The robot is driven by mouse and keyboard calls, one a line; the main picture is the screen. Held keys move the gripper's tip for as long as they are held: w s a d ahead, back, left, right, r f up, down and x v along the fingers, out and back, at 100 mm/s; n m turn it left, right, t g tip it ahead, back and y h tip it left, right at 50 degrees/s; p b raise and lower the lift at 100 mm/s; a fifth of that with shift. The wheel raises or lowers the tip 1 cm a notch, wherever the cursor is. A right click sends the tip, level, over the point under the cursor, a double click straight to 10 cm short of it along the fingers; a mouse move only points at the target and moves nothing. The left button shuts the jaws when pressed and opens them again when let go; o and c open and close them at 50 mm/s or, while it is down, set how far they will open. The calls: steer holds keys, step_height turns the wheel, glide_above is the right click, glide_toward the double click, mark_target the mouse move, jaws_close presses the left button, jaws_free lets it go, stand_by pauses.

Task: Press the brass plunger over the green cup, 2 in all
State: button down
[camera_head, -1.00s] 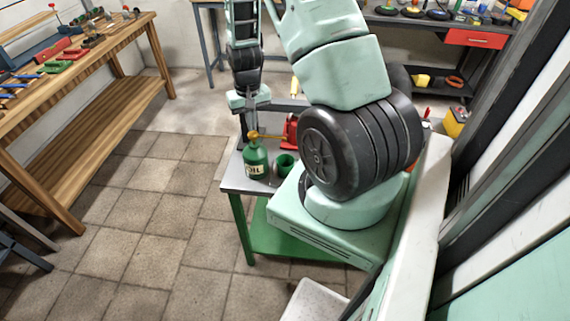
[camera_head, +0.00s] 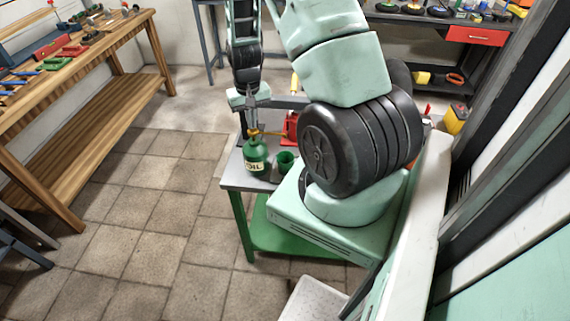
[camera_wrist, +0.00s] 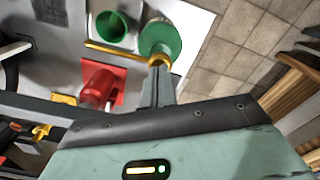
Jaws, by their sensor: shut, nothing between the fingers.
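A green oil can (camera_head: 256,153) with a pale label stands upright on the small metal-topped table. Its brass plunger (camera_wrist: 158,57) is on top, and a brass spout (camera_wrist: 112,49) reaches sideways past the edge of the green cup (camera_head: 286,162). The cup, open at the top, stands beside the can and also shows in the wrist view (camera_wrist: 112,25). My gripper (camera_wrist: 158,70) is shut and empty, pointing down at the plunger. Its tips look at or just above the plunger; I cannot tell whether they touch. The tips partly hide the plunger in the head view.
A red vise-like object (camera_wrist: 100,82) stands close to the can and cup on the table (camera_head: 238,178). A wooden workbench (camera_head: 70,60) with tools is at the left. Open tiled floor (camera_head: 160,200) lies between. A dark shelf (camera_head: 450,55) stands at the back right.

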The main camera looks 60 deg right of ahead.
steer(key=shift+f+b, duration=0.7)
steer(key=shift+f, duration=0.35)
steer(key=shift+r, duration=0.1)
steer(key=shift+r+p, duration=1.2)
steer(key=shift+r, duration=0.15)
step_height(320, 180, up, 6)
steer(key=p, duration=0.4)
steer(key=shift+p, duration=0.3)
